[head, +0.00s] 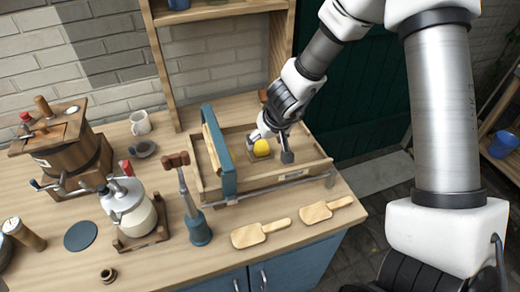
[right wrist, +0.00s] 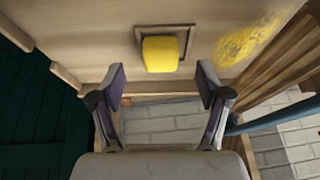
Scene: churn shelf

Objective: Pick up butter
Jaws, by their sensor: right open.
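The butter is a small yellow rounded block (head: 262,147) in the wooden tray (head: 315,167) on the counter. In the right wrist view the butter (right wrist: 160,54) sits on a small brown square base, just beyond and between the fingertips. My right gripper (head: 272,150) reaches down into the tray with its fingers apart, one on each side of the butter in the head view. The right wrist view shows the open fingers (right wrist: 160,84) with nothing between them. I cannot tell the exact gap to the butter. My left gripper is not in view.
A blue upright frame (head: 220,155) crosses the tray at its left. Two wooden paddles (head: 262,233) lie in front. A blue-based plunger tool (head: 198,230), a glass churn (head: 130,208) and a wooden bucket churn (head: 65,145) stand left. A yellow smear (right wrist: 250,40) marks the tray floor.

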